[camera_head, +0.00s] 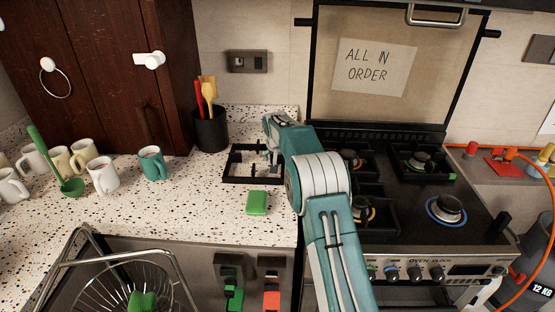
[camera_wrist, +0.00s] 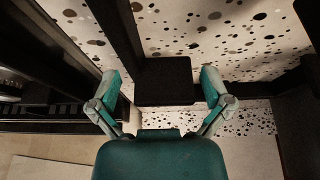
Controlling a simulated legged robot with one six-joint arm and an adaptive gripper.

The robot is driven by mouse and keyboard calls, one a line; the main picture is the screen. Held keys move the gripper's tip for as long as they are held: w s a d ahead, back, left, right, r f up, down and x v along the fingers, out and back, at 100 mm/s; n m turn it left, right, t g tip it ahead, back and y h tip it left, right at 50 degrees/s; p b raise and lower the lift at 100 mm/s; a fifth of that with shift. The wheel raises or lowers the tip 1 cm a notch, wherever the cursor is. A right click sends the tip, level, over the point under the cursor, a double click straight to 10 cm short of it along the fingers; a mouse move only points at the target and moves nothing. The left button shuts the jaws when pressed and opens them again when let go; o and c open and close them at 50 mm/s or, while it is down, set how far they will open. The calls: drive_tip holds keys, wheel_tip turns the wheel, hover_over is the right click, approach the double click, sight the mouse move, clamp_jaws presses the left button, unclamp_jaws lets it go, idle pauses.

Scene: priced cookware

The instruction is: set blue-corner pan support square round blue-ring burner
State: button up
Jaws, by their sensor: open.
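A black square pan support (camera_head: 248,181) lies on the speckled counter, left of the stove. No blue corner shows on it; my arm covers part of its right side. The blue-ring burner (camera_head: 447,209) is at the stove's front right, with no support around it. My gripper (camera_head: 272,164) is low over the right part of the support. In the wrist view, my gripper (camera_wrist: 162,88) is open, with a finger on each side of a dark block of the pan support (camera_wrist: 163,80). I cannot tell whether the fingers touch it.
Black supports stand around the other burners, including the green-ring burner (camera_head: 420,162). A green sponge (camera_head: 257,202) lies in front of the pan support. A utensil pot (camera_head: 210,130) stands behind it to the left. Several mugs (camera_head: 152,163) are farther left. My arm crosses the stove's left edge.

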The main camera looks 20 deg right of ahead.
drive_tip(key=d+v, duration=0.1)
drive_tip(key=v, duration=0.9)
drive_tip(key=shift+a+r, duration=0.25)
drive_tip(key=shift+r, duration=0.25)
